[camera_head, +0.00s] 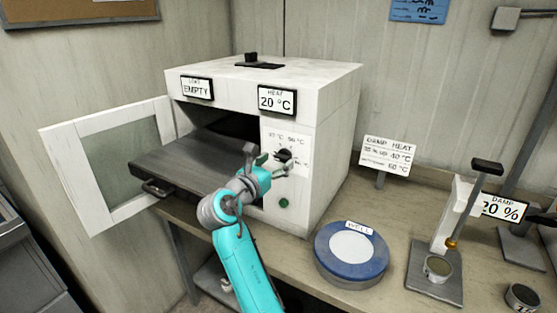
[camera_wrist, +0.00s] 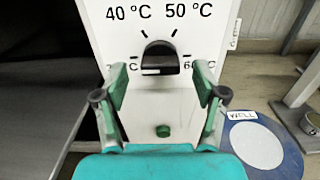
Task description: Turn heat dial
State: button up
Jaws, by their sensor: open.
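The heat dial (camera_wrist: 160,58) is a black knob on a white panel of the oven (camera_head: 335,110); it also shows in the head view (camera_head: 284,155). The labels 40 °C and 50 °C stand above it, with partly hidden labels at lower left and lower right. A small white mark shows at the knob's lower left. The heat sign (camera_head: 277,100) reads 20 °C. My gripper (camera_wrist: 162,85) is open, its fingers on either side of the dial in the wrist view. I see no finger clearly touching the knob. In the head view my gripper (camera_head: 271,162) is close before the panel.
The oven door (camera_head: 60,160) is swung open to the left, with a dark tray (camera_head: 180,160) sticking out. A green button (camera_head: 284,203) sits below the dial. A blue round WELL stand (camera_head: 350,275), a damp heat card (camera_head: 388,157) and a press-like stand (camera_head: 440,265) are to the right.

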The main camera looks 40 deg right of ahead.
jog(key=shift+x, duration=1)
jog(key=c, duration=1.1)
jog(key=shift+c, duration=0.2)
